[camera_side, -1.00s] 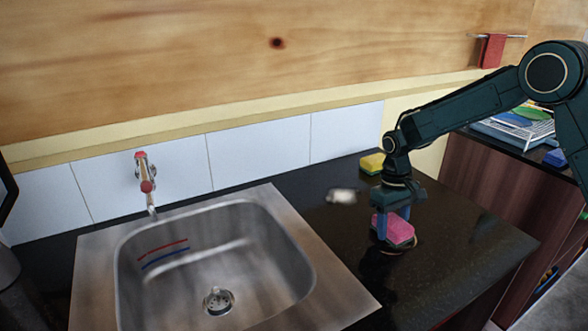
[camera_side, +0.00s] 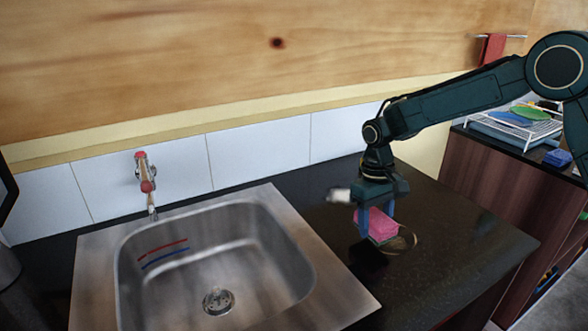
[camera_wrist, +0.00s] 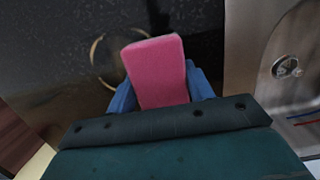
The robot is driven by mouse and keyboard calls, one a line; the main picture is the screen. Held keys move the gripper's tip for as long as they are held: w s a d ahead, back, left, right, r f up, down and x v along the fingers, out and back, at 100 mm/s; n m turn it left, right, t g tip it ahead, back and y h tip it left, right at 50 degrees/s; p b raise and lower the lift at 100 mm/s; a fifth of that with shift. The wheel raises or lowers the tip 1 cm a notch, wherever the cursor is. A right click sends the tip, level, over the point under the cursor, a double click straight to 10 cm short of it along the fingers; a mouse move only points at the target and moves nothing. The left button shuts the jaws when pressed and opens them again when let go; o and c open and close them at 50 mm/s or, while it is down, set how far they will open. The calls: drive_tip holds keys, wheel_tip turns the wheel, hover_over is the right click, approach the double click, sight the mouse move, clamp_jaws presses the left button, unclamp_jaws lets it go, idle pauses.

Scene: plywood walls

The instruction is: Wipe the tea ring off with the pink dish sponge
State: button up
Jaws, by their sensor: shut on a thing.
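My gripper (camera_side: 376,223) is shut on the pink dish sponge (camera_side: 382,227), held between its blue fingers over the dark counter. The sponge also shows in the wrist view (camera_wrist: 156,70), with a blue finger on each side. The tea ring (camera_side: 407,240) is a light brown loop on the counter, just right of the sponge in the side view. In the wrist view the ring (camera_wrist: 93,50) lies left of and behind the sponge, which covers part of it. I cannot tell if the sponge touches the counter.
The steel sink (camera_side: 330,275) is left of the gripper. A small white item (camera_side: 339,195) lies on the counter behind it. A dish rack (camera_side: 520,127) with plates and a blue sponge (camera_side: 560,158) stand at the right. The counter's right part is clear.

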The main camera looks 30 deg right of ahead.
drive_tip(key=shift+r, duration=2.2)
drive_tip(key=shift+s, duration=0.1)
drive_tip(key=shift+s, duration=1.2)
drive_tip(key=shift+f, duration=0.1)
